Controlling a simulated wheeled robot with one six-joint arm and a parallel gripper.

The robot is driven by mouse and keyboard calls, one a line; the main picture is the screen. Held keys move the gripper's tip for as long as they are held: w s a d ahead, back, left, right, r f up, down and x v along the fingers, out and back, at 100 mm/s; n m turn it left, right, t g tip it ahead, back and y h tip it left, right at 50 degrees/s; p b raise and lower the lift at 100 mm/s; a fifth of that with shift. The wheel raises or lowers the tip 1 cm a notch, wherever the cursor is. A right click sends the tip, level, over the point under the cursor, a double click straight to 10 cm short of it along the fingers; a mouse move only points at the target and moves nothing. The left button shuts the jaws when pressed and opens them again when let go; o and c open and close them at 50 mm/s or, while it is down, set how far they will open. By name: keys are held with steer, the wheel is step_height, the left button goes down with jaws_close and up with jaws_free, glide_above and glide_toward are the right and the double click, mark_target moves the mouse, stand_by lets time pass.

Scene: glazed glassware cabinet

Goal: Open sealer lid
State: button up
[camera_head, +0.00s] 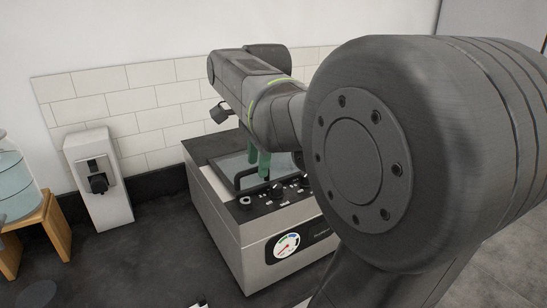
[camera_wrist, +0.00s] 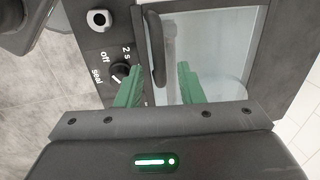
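The sealer (camera_head: 225,215) is a steel box with a dark top, a round gauge (camera_head: 287,245) and knobs on its front; my arm hides its right side. Its closed lid (camera_head: 229,166) has a pale see-through pane, also seen in the wrist view (camera_wrist: 222,40). A black bar handle (camera_wrist: 154,35) runs along the lid's edge beside the control panel. My gripper (camera_head: 258,168) points down over the lid's front edge. In the wrist view my gripper (camera_wrist: 160,68) is open, its green fingers on either side of the handle's line. Contact with the handle cannot be told.
A knob (camera_wrist: 120,70) marked "off", "2 s" and "seal" sits close to one finger. A white dispenser (camera_head: 98,180) stands left of the sealer. A water jar (camera_head: 12,180) on a wooden stand (camera_head: 50,235) is farther left. The dark counter in front is mostly clear.

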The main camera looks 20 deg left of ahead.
steer(key=shift+f, duration=0.2)
steer(key=shift+c, duration=0.2)
jaws_close()
steer(key=shift+a, duration=0.1)
